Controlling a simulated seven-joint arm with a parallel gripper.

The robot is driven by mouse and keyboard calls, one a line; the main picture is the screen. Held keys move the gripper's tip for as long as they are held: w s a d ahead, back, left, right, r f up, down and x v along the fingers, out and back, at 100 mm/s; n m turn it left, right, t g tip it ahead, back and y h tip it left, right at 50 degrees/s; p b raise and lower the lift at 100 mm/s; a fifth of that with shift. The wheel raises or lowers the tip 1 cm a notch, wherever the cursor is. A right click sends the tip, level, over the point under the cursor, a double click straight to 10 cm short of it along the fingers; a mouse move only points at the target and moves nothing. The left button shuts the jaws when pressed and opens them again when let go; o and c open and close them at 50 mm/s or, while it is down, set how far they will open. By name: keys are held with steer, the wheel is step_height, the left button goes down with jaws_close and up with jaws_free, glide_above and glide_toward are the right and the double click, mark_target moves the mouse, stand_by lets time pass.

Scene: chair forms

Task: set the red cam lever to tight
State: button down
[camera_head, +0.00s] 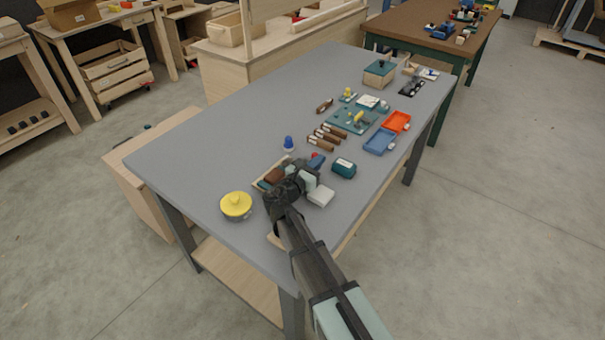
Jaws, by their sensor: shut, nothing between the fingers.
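My gripper (300,170) is over the near part of the grey table, on top of a small wooden-edged fixture (262,184). The gripper is shut with nothing seen in it, though its fingertips are small and dark here. A small red part (315,155), which may be the red cam lever, shows just beyond the gripper, next to a blue part (317,163). A brown block (273,175) shows at the fixture's left. My gripper hides most of the fixture, and I cannot tell the lever's setting or whether the gripper touches it.
The grey table (215,130) is clear on its left side. A yellow-topped round pot (236,205), a blue knob piece (288,143), a teal box (344,168) and a white block (321,195) stand around my gripper. Orange (397,122) and blue (380,142) trays lie farther back.

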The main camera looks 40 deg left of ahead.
steer(key=shift+w+a, duration=0.15)
steer(key=shift+w, duration=0.15)
steer(key=shift+w+n+y, duration=0.3)
steer(key=shift+n+y, duration=0.1)
steer(key=shift+y, duration=0.2)
steer(key=shift+w+a+n+y, duration=0.3)
steer(key=shift+w+a+y, duration=0.1)
steer(key=shift+y, duration=0.1)
steer(key=shift+d, duration=0.1)
stand_by(0.5)
steer(key=s, duration=0.4)
steer(key=s+d, duration=0.1)
steer(key=s, duration=0.8)
steer(key=shift+s+d, duration=0.35)
steer(key=shift+s, duration=0.05)
